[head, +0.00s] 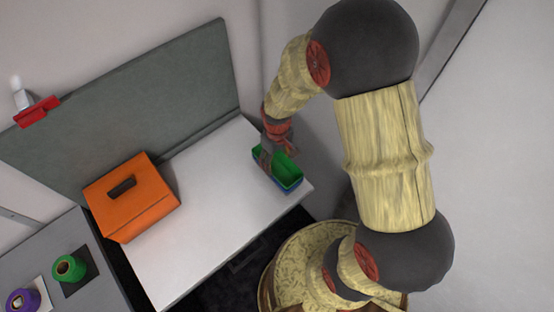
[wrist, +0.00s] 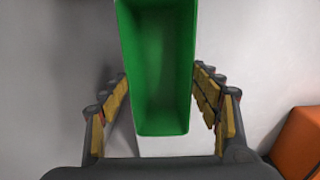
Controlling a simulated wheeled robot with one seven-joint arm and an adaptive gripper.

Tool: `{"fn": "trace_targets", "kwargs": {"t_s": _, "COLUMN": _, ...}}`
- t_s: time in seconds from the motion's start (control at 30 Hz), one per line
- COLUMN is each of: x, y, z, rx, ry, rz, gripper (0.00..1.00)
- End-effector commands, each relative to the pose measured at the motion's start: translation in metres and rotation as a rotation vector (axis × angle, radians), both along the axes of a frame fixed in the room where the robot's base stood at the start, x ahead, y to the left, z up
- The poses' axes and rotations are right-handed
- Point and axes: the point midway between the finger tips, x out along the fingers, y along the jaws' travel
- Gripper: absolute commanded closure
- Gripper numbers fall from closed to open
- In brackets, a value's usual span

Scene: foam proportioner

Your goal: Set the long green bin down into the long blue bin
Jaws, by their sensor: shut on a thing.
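The long green bin (head: 289,169) is at the right end of the white table in the head view. In the wrist view the green bin (wrist: 160,70) lies lengthwise between the two fingers of my gripper (wrist: 160,82), with its open inside empty. My gripper (head: 266,157) is shut on the bin's near end. The long blue bin (head: 291,187) shows only as a strip below the green bin's lower edge. The green bin is over or inside it; I cannot tell how deep it sits. The rest of the blue bin is hidden.
An orange box (head: 135,200) with a dark handle stands on the white table (head: 215,225), left of the bins. A grey-green panel (head: 150,100) rises behind the table. A green roll (head: 69,268) and a purple roll (head: 22,300) are on a grey surface at lower left. The table's middle is clear.

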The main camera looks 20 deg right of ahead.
Motion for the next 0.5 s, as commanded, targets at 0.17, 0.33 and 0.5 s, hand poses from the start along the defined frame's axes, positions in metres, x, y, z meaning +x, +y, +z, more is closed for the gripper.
{"fn": "trace_targets", "kwargs": {"t_s": 0.17, "x": 0.0, "y": 0.0001, "z": -0.0049, "rx": 0.0, "ry": 0.0, "rz": 0.0, "gripper": 0.85}}
{"fn": "trace_targets", "kwargs": {"t_s": 0.33, "x": 0.0, "y": 0.0001, "z": -0.0044, "rx": 0.0, "ry": 0.0, "rz": 0.0, "gripper": 0.29}}
{"fn": "trace_targets", "kwargs": {"t_s": 0.5, "x": 0.0, "y": 0.0001, "z": -0.0044, "rx": 0.0, "ry": 0.0, "rz": 0.0, "gripper": 0.2}}
